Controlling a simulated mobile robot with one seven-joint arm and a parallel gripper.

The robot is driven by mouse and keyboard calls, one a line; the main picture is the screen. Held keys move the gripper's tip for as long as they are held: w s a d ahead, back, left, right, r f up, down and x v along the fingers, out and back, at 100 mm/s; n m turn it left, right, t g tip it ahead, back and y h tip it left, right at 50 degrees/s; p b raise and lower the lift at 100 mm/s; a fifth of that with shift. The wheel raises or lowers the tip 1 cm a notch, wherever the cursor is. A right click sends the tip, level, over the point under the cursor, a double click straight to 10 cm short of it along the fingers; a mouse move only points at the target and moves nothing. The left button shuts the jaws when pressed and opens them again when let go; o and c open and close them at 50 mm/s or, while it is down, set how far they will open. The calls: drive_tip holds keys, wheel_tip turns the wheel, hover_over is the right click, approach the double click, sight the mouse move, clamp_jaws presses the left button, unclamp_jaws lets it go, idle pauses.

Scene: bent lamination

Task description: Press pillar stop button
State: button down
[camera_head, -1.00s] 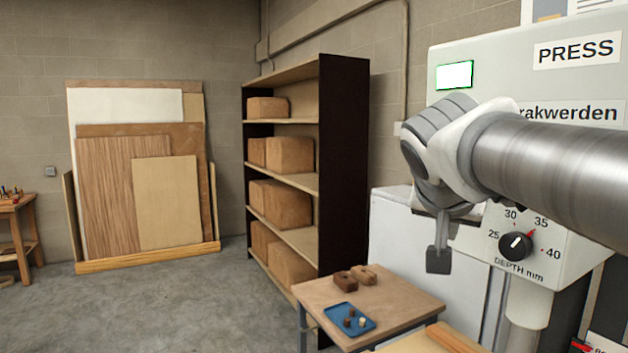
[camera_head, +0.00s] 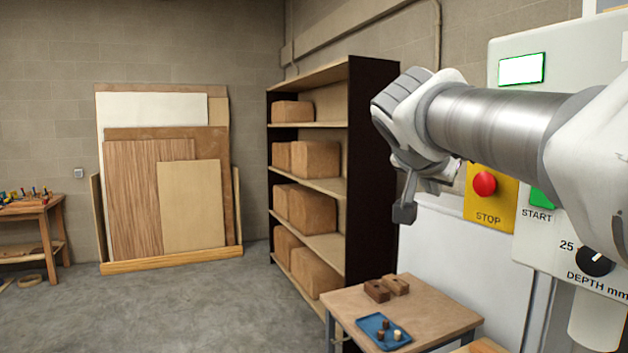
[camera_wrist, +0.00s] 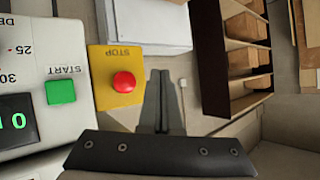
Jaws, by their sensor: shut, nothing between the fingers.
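The red round stop button (camera_head: 484,183) sits on a yellow plate (camera_head: 476,208) marked STOP, at the left side of the press. In the wrist view the red button (camera_wrist: 124,82) and its yellow plate (camera_wrist: 102,60) appear upside down, just left of my gripper's fingers. My gripper (camera_head: 404,212) points down, to the left of the button in the head view and apart from it. In the wrist view my gripper (camera_wrist: 162,75) shows its two fingers together, with nothing between them.
A green START button (camera_head: 541,198) and a depth dial (camera_head: 596,262) are on the press panel (camera_head: 506,130) right of the stop plate. A small table (camera_head: 440,306) with a blue tray (camera_head: 372,325) stands below my gripper. A shelf (camera_head: 360,150) of boxes is behind.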

drive_tip(key=shift+d, duration=0.1)
drive_tip(key=p, duration=0.4)
approach(475, 188)
drive_tip(key=w+f, duration=0.3)
drive_tip(key=w, duration=0.1)
drive_tip(key=shift+w+d+r, duration=0.1)
drive_tip(key=shift+d, duration=0.6)
idle(1.2)
drive_tip(key=shift+w+d, duration=0.15)
drive_tip(key=shift+d, duration=0.25)
drive_tip(key=shift+w+d, duration=0.2)
drive_tip(key=shift+d, duration=0.3)
idle(0.7)
drive_tip(key=shift+a, duration=0.1)
drive_tip(key=shift+s+a+b, duration=0.35)
drive_tip(key=shift+a+b, duration=0.45)
drive_tip(key=shift+b, duration=0.05)
